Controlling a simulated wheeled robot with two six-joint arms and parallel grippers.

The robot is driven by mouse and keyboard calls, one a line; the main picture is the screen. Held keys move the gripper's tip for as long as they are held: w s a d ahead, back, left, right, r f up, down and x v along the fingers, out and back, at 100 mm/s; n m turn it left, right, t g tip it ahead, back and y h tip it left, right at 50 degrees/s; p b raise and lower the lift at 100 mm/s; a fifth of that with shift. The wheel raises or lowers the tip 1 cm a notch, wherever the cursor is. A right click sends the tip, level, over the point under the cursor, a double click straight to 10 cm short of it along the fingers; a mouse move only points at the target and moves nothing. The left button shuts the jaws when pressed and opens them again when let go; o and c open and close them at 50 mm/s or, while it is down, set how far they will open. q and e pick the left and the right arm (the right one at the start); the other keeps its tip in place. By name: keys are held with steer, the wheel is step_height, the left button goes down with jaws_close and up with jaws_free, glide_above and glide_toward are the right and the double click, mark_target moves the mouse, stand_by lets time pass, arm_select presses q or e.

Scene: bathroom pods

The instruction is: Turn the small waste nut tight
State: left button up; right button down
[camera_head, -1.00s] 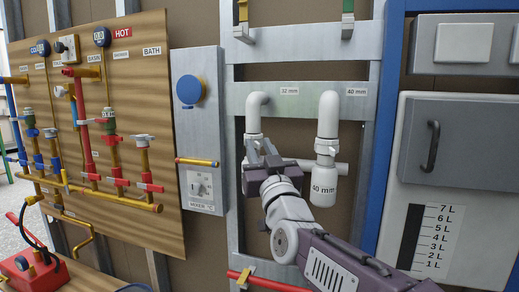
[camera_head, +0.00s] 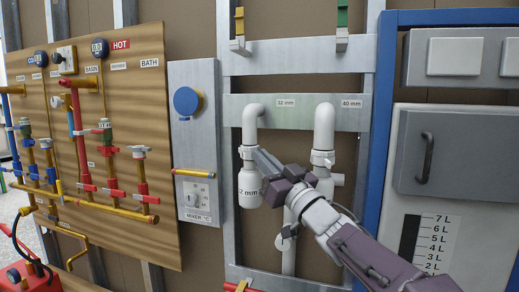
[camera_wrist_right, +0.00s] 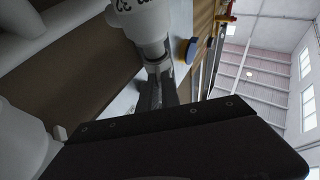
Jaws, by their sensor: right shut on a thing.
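Two white waste traps hang on the metal frame. The small 32 mm trap (camera_head: 249,190) is on the left, with the small waste nut (camera_head: 246,152) as a collar at its top, under the bent pipe. My right gripper (camera_head: 257,156) reaches it from the lower right and is shut on the nut, partly covering its right side. In the right wrist view the picture is tilted over; the fingers (camera_wrist_right: 161,82) close on the nut (camera_wrist_right: 157,64) beyond the white trap body (camera_wrist_right: 140,18). My left gripper is not in view.
The larger 40 mm trap (camera_head: 323,157) stands close on the right, partly behind my right gripper. A grey mixer panel (camera_head: 200,130) with a blue knob is at left, beside a wooden board (camera_head: 130,60) with valves and pipes. A grey cabinet (camera_head: 460,160) stands at right.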

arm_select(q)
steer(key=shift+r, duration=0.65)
arm_select(e)
steer(key=shift+d+g+y, duration=0.1)
steer(key=shift+g+y, duration=0.3)
steer(key=shift+y, duration=0.1)
steer(key=c, duration=1.6)
jaws_free()
steer(key=shift+o, duration=0.2)
steer(key=shift+f, duration=0.1)
arm_select(q)
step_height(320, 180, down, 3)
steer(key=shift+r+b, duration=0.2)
steer(key=shift+b, duration=1.05)
arm_select(e)
steer(key=v, duration=0.9)
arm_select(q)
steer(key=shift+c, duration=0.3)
